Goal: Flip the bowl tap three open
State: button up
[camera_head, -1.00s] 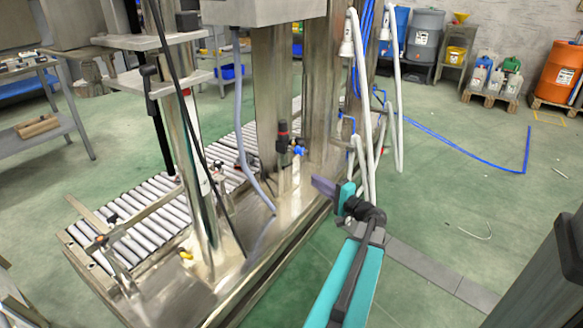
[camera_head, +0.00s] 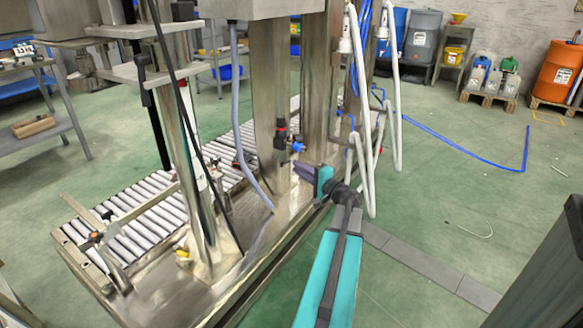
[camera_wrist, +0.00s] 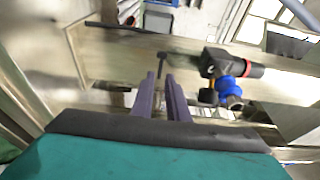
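A tap (camera_head: 282,136) with a black body, a red ring and a blue part sits on the front of a steel column. In the wrist view the same tap (camera_wrist: 222,72) lies right of my fingers, its blue part (camera_wrist: 230,92) pointing down in the picture. No label showing a tap number is readable. My gripper (camera_head: 298,166) has purple fingers just below the tap in the head view. In the wrist view my gripper (camera_wrist: 158,75) shows a narrow gap between its fingers, with nothing held. The fingers look apart from the tap.
The steel frame (camera_head: 318,90) and roller conveyor (camera_head: 150,205) stand beyond and left of my arm. White hoses (camera_head: 396,90) hang close to the right of my gripper. A grey hose (camera_head: 240,110) hangs left of the tap.

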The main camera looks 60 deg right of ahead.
aim_at(290, 161)
jog(key=shift+b+x, duration=0.55)
jog(key=shift+x, duration=1.8)
grip_shut()
jog(key=shift+d+n+y, duration=0.2)
jog(key=shift+n+y, duration=0.2)
jog(key=shift+y, duration=0.2)
jog(key=shift+w+d+n+t+y+p, duration=0.2)
jog(key=shift+n+y+p, duration=0.35)
jog(key=shift+y, duration=0.35)
jog(key=shift+w+d+n+t+y+p, duration=0.1)
jog(key=shift+w+n+t+y+p, duration=0.15)
jog(key=shift+n+y, duration=0.55)
jog(key=shift+s+y, duration=0.1)
jog(key=shift+y, duration=0.2)
jog(key=shift+a, duration=0.1)
grip_release()
